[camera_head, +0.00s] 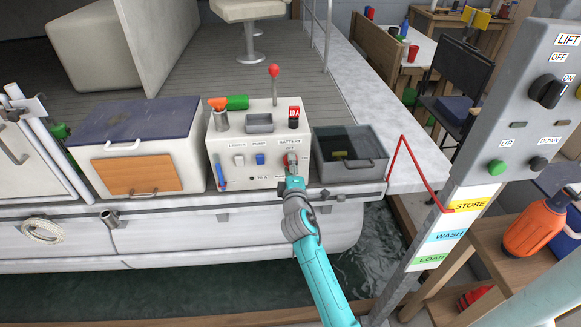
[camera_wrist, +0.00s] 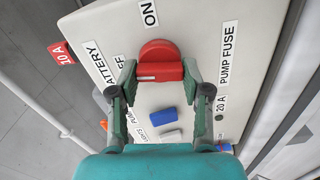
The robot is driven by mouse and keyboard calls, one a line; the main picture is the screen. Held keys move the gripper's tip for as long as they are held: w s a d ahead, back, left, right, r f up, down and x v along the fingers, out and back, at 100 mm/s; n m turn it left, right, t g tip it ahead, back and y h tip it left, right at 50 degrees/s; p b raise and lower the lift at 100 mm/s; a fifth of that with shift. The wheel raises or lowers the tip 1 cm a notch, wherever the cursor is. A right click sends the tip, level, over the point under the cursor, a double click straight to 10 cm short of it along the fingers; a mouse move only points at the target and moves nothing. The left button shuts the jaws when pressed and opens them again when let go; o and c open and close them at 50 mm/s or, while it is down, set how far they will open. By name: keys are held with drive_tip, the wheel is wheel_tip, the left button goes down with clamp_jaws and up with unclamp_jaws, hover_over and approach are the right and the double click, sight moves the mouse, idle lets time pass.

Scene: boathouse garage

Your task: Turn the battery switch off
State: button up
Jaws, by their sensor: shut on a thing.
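The battery switch is a red rotary knob (camera_wrist: 158,52) with a raised grip bar, on the white console panel (camera_head: 228,145) on the boat's deck. A small white mark shows near the left end of the bar. My gripper (camera_wrist: 160,72) has a finger at each end of the bar and is shut on it. In the head view my gripper (camera_head: 292,174) reaches the panel from below and partly covers the knob.
A blue pump rocker (camera_head: 260,159) and a white lights rocker (camera_head: 239,160) sit left of the knob. A red-topped lever (camera_head: 274,72) rises behind the console. A grey open bin (camera_head: 368,175) stands close on the right, a lidded box (camera_head: 135,150) on the left.

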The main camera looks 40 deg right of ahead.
drive_tip(key=shift+a+n, duration=0.1)
drive_tip(key=shift+n, duration=0.8)
drive_tip(key=shift+f, duration=0.1)
drive_tip(key=o, duration=1.2)
drive_tip(key=shift+c, duration=0.2)
drive_tip(key=v, duration=1.2)
